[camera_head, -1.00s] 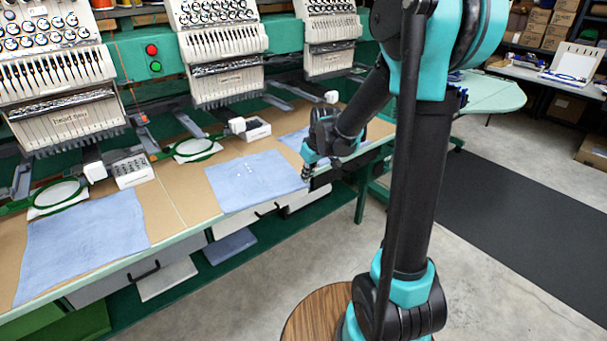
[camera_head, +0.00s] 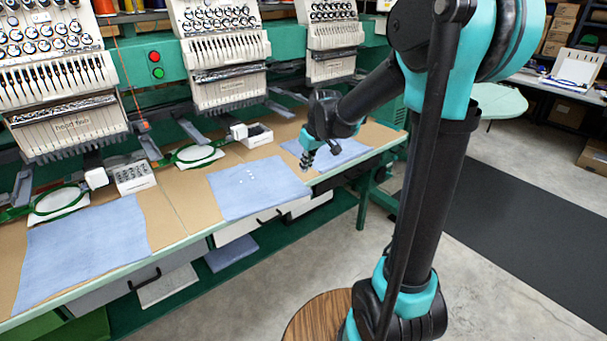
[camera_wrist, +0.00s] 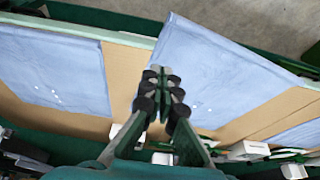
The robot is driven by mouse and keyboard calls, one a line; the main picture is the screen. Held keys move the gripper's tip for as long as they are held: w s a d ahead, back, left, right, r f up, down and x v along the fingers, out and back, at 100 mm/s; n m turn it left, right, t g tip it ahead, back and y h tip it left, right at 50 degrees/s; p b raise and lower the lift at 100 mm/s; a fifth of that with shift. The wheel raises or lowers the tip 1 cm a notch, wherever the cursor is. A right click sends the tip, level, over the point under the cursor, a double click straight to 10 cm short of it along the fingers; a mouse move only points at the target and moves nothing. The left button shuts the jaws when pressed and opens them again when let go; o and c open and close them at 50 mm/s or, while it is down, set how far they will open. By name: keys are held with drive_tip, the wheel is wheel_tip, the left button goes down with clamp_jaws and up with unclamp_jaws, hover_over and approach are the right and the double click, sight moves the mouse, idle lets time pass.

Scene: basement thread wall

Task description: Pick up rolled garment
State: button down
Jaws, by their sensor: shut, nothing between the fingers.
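I see no garment that is clearly rolled. Flat light-blue cloths lie along the table: a left cloth (camera_head: 85,248), a middle cloth (camera_head: 253,188) with small pale specks, and a right cloth (camera_head: 345,152) partly hidden behind my arm. My gripper (camera_head: 307,166) is above the table between the middle and right cloths. It is shut and empty. In the wrist view my gripper (camera_wrist: 162,84) points down over the edge of one blue cloth (camera_wrist: 225,70), beside a strip of bare brown table; another blue cloth (camera_wrist: 50,65) lies to the left.
Embroidery machine heads (camera_head: 218,62) stand along the back, with green hoops (camera_head: 197,153) and small white boxes (camera_head: 133,177) on the brown tabletop (camera_head: 185,200) before them. Drawers and folded cloths sit below. Open concrete floor (camera_head: 260,280) lies in front.

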drive_tip(key=shift+v, duration=1.8)
drive_tip(key=c, duration=2.2)
unclamp_jaws()
